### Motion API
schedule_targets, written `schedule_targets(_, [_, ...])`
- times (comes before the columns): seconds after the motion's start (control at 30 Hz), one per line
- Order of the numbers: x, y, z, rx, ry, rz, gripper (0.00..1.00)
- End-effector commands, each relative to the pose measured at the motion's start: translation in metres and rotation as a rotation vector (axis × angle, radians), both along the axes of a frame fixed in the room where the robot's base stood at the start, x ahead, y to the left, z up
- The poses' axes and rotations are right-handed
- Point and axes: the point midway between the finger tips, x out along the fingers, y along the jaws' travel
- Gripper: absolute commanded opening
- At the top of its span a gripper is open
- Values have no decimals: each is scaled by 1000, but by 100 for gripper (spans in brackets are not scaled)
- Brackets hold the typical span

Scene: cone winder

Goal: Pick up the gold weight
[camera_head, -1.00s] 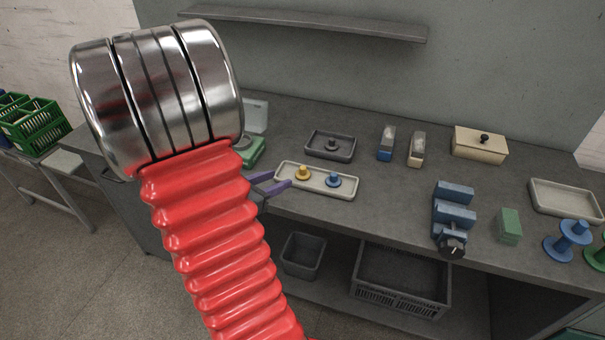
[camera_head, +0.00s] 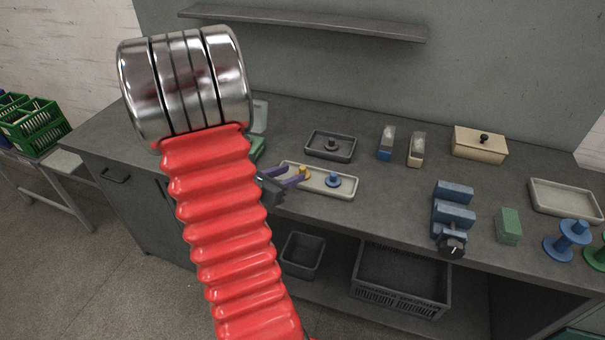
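The gold weight (camera_head: 305,171) stands on the light tray (camera_head: 345,192) on the bench, left of the blue weight (camera_head: 333,180). My gripper (camera_head: 299,175), with purple fingers, reaches in from the left at the tray's left end. Its fingers are apart and their tips are at the gold weight, which is partly hidden behind them. I cannot tell whether the fingers touch it. My red arm sleeve and metal joint cover much of the left of the view.
A dark tray (camera_head: 330,146) with a dark weight stands behind the light tray. Blue and tan blocks, a lidded box (camera_head: 479,144) and a blue clamp-like fixture (camera_head: 453,215) stand to the right. A shelf (camera_head: 305,21) hangs above. Bins sit below the bench.

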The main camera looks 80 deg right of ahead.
Motion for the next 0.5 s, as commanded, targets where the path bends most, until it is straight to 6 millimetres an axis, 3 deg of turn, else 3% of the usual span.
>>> schedule_targets(0.3, [-14,-33,-13,1,1,-3,38])
schedule_targets(0.5, [-17,-42,-17,0,1,0,38])
